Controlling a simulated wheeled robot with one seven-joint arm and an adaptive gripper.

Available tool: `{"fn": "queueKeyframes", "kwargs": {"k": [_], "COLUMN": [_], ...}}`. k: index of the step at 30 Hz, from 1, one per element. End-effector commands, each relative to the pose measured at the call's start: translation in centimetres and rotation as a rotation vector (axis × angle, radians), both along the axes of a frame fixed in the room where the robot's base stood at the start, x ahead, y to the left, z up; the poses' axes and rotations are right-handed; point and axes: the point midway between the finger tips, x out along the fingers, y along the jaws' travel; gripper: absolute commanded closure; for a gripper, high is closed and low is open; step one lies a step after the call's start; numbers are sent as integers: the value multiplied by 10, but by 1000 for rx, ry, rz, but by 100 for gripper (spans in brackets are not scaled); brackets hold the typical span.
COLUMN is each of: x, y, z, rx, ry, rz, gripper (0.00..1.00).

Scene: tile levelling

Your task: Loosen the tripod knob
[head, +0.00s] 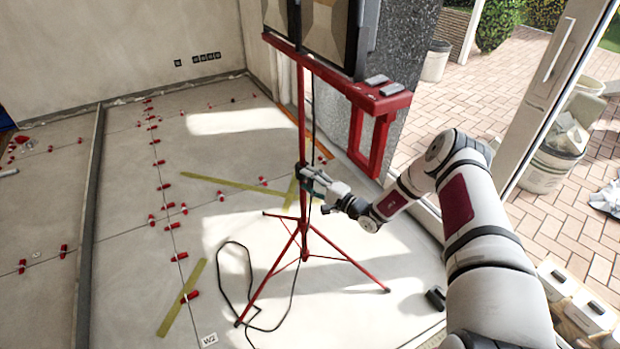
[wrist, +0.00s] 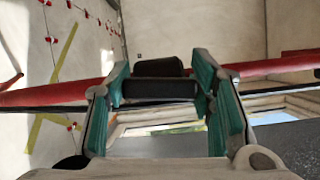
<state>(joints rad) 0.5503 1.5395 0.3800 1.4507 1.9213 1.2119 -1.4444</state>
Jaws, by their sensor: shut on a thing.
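The red tripod (head: 303,120) stands upright on the tiled floor with its legs spread and lights at its top. My gripper (head: 307,178) reaches its pole at mid-height from the right. In the wrist view my gripper (wrist: 162,82) has its green pads shut on the black tripod knob (wrist: 160,91), one pad at each end. A second dark block shows just beyond the knob. The red pole (wrist: 50,94) runs across behind the fingers. In the head view the knob is hidden by the gripper.
A red bracket (head: 376,104) hangs from the tripod's crossbar above my arm. A black cable (head: 250,290) loops on the floor by the legs. Red levelling clips (head: 172,226) dot the tile joints at left. The glass door frame (head: 560,70) is at right.

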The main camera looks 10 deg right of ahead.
Motion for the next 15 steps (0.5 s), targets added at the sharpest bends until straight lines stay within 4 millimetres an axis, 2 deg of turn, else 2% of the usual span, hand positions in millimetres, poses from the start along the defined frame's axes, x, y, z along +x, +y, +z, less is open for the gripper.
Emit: {"fn": "queueKeyframes", "kwargs": {"k": [6,15], "x": [-1,0], "y": [0,0], "z": [0,-1], "rx": [-86,-126], "ry": [-22,-33], "rz": [0,-1], "gripper": [79,79]}}
